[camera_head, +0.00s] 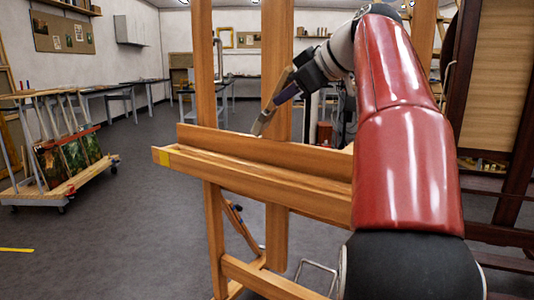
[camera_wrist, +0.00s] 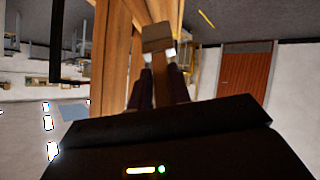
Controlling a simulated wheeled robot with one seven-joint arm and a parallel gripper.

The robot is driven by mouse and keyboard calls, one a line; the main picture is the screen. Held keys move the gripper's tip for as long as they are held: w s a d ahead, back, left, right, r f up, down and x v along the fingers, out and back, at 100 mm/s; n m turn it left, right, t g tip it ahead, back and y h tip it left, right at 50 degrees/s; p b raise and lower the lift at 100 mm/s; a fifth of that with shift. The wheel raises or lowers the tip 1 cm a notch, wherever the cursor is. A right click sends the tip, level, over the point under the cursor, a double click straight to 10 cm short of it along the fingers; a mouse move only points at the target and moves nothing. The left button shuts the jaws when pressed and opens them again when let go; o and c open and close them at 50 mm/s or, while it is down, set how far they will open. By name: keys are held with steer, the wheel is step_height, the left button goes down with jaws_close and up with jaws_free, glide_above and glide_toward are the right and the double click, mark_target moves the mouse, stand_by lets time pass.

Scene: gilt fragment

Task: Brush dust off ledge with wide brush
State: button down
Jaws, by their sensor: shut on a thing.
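The wide brush (camera_head: 263,122) has a flat head and hangs tilted, head down, over the wooden easel's ledge (camera_head: 245,178). My gripper (camera_head: 279,98) is shut on the brush's handle, up and to the right of the head. In the head view the brush tip is close to the top edge of the ledge's back board; I cannot tell if it touches. In the wrist view the brush (camera_wrist: 157,37) sticks out between the two dark fingers of my gripper (camera_wrist: 163,76). No dust can be made out on the ledge. My red arm hides the ledge's right end.
The easel's two uprights (camera_head: 202,80) rise beside the brush. A wheeled cart (camera_head: 55,190) with paintings stands at the left. A dark framed panel (camera_head: 490,90) stands at the right.

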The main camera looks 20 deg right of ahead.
steer(key=shift+w+d+f, duration=0.45)
steer(key=shift+d, duration=0.3)
step_height(320, 180, down, 9)
steer(key=b, duration=0.7)
steer(key=shift+r, duration=0.15)
